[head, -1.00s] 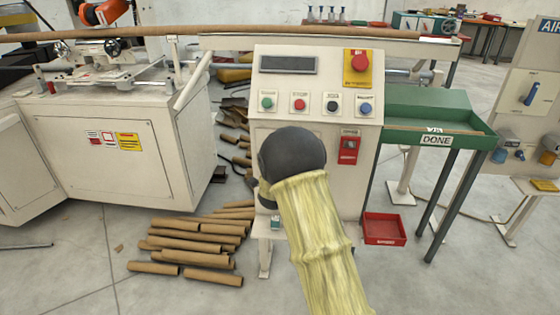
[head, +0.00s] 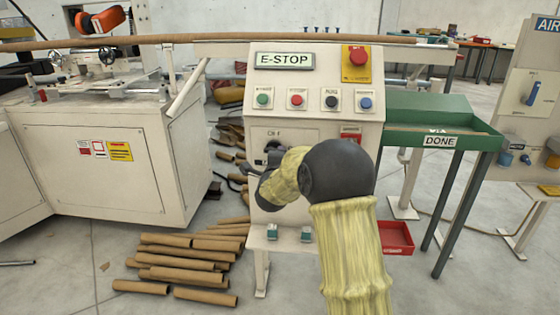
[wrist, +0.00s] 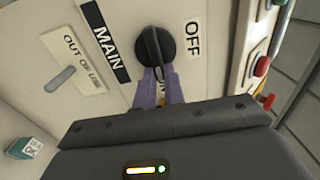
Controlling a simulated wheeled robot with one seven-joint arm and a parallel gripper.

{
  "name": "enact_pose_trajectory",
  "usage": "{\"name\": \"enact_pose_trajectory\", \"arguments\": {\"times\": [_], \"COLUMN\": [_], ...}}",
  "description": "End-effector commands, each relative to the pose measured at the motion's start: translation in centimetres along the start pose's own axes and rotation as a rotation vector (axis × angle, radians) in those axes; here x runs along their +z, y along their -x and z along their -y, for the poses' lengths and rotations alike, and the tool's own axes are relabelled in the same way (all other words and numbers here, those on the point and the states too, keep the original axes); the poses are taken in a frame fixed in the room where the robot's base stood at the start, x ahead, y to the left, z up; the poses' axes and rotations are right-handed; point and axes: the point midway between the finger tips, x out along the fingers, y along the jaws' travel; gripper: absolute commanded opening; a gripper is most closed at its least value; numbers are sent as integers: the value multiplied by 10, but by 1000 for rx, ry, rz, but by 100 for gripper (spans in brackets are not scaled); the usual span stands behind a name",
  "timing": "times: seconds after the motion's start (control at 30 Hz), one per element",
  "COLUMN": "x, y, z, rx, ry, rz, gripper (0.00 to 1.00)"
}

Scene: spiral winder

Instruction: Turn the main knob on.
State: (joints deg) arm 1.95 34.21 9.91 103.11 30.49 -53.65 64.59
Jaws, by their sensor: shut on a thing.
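The main knob (wrist: 153,47) is a black rotary knob with a raised grip bar, on the pale panel in the wrist view. A black "MAIN" label (wrist: 104,42) is left of it and an "OFF" label (wrist: 193,38) right of it. A further label below the knob is mostly hidden by my fingers. My gripper (wrist: 158,78) has its two purple fingers shut on the knob's grip bar. In the head view my arm covers most of the gripper, and only a dark part of the knob (head: 273,146) shows. The display (head: 285,60) on the console reads "E-STOP".
A red emergency button (head: 357,56) on a yellow plate is at the console's top right. A row of small coloured buttons (head: 297,99) sits above the knob. A green "DONE" table (head: 440,112) stands right of the console. Cardboard tubes (head: 185,262) lie on the floor at left.

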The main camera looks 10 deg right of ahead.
Motion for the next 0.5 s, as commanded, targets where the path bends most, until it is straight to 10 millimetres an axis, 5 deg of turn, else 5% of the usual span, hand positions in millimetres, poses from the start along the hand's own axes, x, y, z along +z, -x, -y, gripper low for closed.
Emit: {"name": "enact_pose_trajectory", "arguments": {"times": [0.47, 0.5], "x": [0, 0], "y": [0, 0], "z": [-3, -3], "rx": [7, 7], "ry": [-17, -17], "rz": [0, 0], "gripper": [0, 19]}}
